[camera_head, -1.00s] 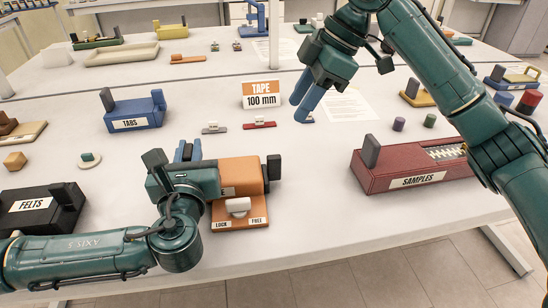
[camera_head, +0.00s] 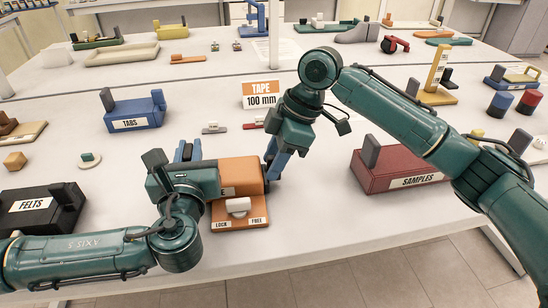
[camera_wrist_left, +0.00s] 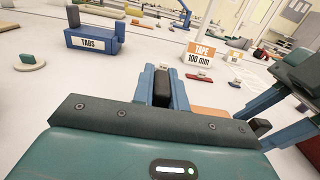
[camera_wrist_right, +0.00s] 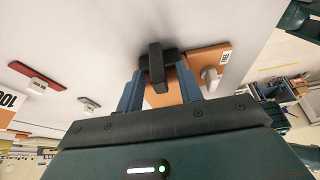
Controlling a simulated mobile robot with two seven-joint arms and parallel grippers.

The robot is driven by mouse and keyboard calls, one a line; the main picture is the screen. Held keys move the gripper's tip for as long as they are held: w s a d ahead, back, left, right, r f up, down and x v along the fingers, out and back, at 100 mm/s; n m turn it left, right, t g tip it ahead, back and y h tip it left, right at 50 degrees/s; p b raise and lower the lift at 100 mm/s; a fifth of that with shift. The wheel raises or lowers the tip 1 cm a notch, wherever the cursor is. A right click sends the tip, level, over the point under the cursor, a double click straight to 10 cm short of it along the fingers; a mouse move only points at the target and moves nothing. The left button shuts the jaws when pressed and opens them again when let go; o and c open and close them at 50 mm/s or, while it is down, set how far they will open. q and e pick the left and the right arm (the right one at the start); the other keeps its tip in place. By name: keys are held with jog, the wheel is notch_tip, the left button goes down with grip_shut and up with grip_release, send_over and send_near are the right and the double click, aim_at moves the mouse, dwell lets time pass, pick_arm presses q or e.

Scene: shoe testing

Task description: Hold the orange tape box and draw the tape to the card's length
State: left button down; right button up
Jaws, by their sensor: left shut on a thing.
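The orange tape box (camera_head: 240,175) stands near the table's front, with a white knob (camera_head: 238,206) on its front ledge between LOCK and FREE. My left gripper (camera_head: 187,150) is shut on the box's left part; a dark block shows between its fingers (camera_wrist_left: 162,88) in the left wrist view. My right gripper (camera_head: 275,158) is at the box's right end. In the right wrist view its fingers (camera_wrist_right: 160,90) are apart, on either side of the dark end tab (camera_wrist_right: 157,62). No drawn tape is visible. The card (camera_head: 262,95) reading TAPE 100 mm stands behind the box.
A red SAMPLES box (camera_head: 400,170) stands right of my right gripper. A blue TABS box (camera_head: 134,112) is at back left, and a black FELTS box (camera_head: 42,209) at front left. Small red and grey pieces (camera_head: 214,128) lie behind the tape box.

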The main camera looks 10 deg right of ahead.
jog(key=shift+c, duration=0.6)
grip_shut()
